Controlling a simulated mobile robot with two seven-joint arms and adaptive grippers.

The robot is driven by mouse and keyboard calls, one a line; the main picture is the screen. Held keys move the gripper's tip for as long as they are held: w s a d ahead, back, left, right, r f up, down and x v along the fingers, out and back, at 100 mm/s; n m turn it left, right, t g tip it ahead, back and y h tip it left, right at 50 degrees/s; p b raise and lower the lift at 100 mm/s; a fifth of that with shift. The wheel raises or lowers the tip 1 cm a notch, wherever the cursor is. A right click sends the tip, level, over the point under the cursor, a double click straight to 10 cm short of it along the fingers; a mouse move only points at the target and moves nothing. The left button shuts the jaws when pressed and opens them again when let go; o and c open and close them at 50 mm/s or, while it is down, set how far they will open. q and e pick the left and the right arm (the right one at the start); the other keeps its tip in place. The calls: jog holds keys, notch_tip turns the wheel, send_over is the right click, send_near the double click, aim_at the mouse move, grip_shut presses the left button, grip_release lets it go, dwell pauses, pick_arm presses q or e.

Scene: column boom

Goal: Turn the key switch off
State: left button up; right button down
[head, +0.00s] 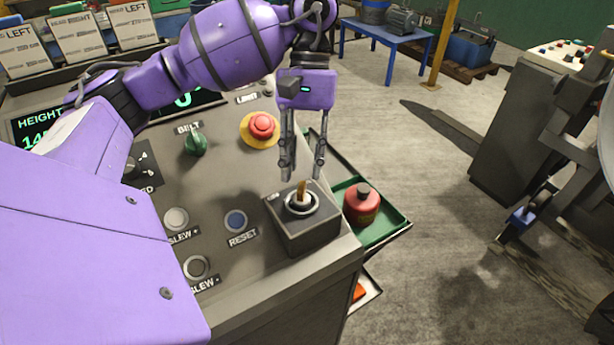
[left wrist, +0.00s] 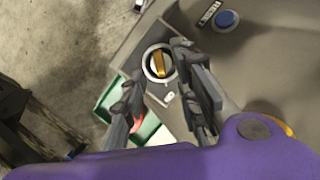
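The key switch (head: 302,203) is a grey box on the right corner of the control panel, with a round metal collar and a brass key (head: 302,190) standing in it. My left gripper (head: 303,177) is open and points down just above the key, with nothing between its fingers. In the left wrist view, the key (left wrist: 159,63) shows in its collar, just beyond the two parted fingertips (left wrist: 158,58). I cannot tell from these frames which position the key is in. My right gripper is not in view.
On the panel (head: 215,265) are a blue RESET button (head: 236,221), a red emergency button (head: 262,126), a green BELT knob (head: 195,143) and pale SLEW buttons (head: 176,218). A red can (head: 361,204) stands in a green tray (head: 392,228) beside the panel.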

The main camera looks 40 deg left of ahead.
aim_at(302, 183)
pick_arm(q)
jog(key=shift+x, duration=2.2)
jog(key=shift+c, duration=0.5)
grip_shut()
